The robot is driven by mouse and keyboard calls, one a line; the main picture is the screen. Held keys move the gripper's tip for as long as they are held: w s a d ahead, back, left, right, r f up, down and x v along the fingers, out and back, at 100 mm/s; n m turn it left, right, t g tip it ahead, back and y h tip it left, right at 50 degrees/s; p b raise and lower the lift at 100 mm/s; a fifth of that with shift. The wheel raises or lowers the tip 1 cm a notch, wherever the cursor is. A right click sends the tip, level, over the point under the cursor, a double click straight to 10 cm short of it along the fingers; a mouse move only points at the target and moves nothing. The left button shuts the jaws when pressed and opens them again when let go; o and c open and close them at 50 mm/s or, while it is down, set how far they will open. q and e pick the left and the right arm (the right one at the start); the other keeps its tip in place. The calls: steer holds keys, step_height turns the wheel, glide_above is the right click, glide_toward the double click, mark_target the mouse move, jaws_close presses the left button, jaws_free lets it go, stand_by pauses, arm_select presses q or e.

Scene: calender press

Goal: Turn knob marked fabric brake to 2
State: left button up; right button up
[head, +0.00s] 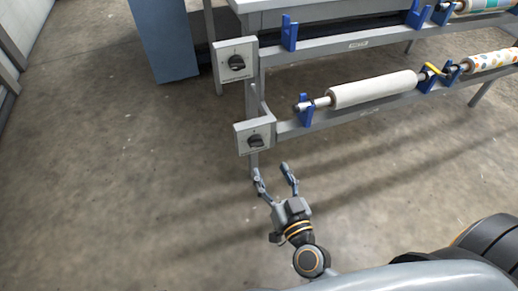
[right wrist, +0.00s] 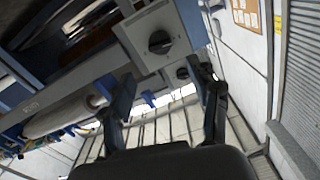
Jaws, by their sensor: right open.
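Two pale control boxes with dark round knobs sit at the left end of the roller frame. The upper knob (head: 236,62) and the lower knob (head: 255,139) both show in the head view; their labels are too small to read, so I cannot tell which is marked fabric brake. My right gripper (head: 273,175) is open and empty, just below and in front of the lower box, apart from it. In the right wrist view a near knob (right wrist: 160,42) lies ahead between and beyond the open fingers, with a second knob (right wrist: 181,73) behind it. My left gripper is not in view.
A white fabric roll (head: 373,90) rests in blue brackets right of the lower box. A patterned roll (head: 492,60) lies further right. A blue cabinet (head: 163,38) stands behind. The concrete floor (head: 130,190) to the left is clear.

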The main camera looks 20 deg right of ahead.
mark_target(258, 146)
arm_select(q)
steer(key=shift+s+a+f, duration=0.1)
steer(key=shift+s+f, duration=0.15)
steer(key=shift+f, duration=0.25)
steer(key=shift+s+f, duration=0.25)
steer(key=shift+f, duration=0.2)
arm_select(e)
steer(key=w, duration=0.9)
steer(key=shift+a, duration=0.25)
steer(key=c, duration=1.2)
